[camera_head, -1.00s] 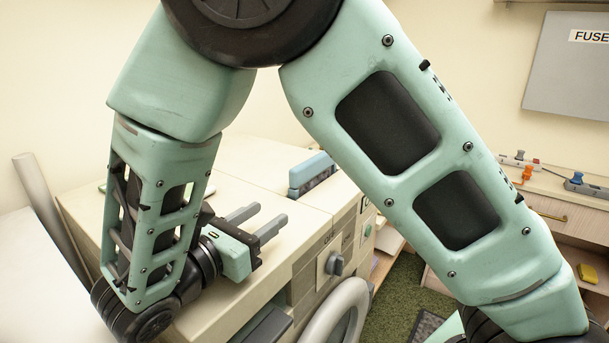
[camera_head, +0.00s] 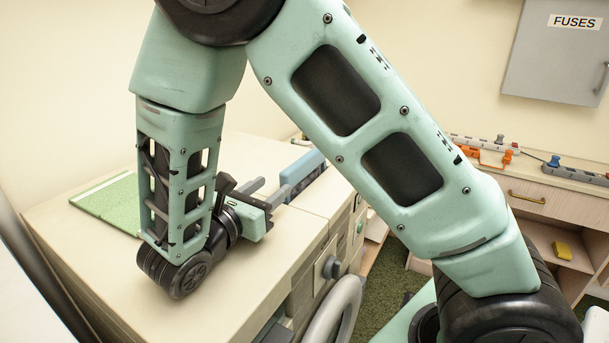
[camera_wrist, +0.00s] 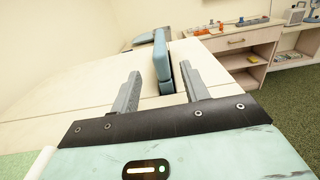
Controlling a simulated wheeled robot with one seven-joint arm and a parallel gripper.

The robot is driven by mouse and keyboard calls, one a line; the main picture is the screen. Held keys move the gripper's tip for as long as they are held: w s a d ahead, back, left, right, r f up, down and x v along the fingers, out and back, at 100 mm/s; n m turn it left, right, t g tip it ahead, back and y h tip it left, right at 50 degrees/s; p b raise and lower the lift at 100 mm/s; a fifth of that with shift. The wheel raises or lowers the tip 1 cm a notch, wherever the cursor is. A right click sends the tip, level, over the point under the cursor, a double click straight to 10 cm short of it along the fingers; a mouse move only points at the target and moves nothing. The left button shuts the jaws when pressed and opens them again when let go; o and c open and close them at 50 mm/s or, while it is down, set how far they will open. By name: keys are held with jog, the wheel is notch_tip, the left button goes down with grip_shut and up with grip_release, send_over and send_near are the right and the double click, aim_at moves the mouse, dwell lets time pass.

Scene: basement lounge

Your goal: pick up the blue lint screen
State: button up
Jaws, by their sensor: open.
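The blue lint screen (camera_head: 303,170) stands upright on the cream machine top (camera_head: 255,290), with a pale blue upper edge and a darker lower part. In the wrist view the lint screen (camera_wrist: 161,56) shows edge-on, seen between my fingers and ahead of them. My gripper (camera_head: 275,188) is open and empty, low over the top, with its fingertips just left of the screen. It also shows in the wrist view (camera_wrist: 159,76), one finger on each side of the screen's line. I cannot tell whether the fingertips reach past its near edge.
A green mat (camera_head: 112,203) lies on the machine top at left. A knob (camera_head: 331,267) and a round door rim (camera_head: 338,315) are on the machine's front. A wooden shelf unit (camera_head: 560,205) with power strips stands at right, and a fuse box hangs above.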

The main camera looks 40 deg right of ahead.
aim_at(293, 170)
jog(key=x, duration=0.3)
jog(key=shift+d+p, duration=0.25)
jog(key=shift+p, duration=0.15)
jog(key=p+x, duration=0.2)
jog(key=x, duration=0.2)
jog(key=shift+w+d+r, duration=0.1)
jog(key=shift+d, duration=0.25)
jog(key=shift+w+d, duration=0.15)
jog(key=shift+d, duration=0.2)
grip_shut()
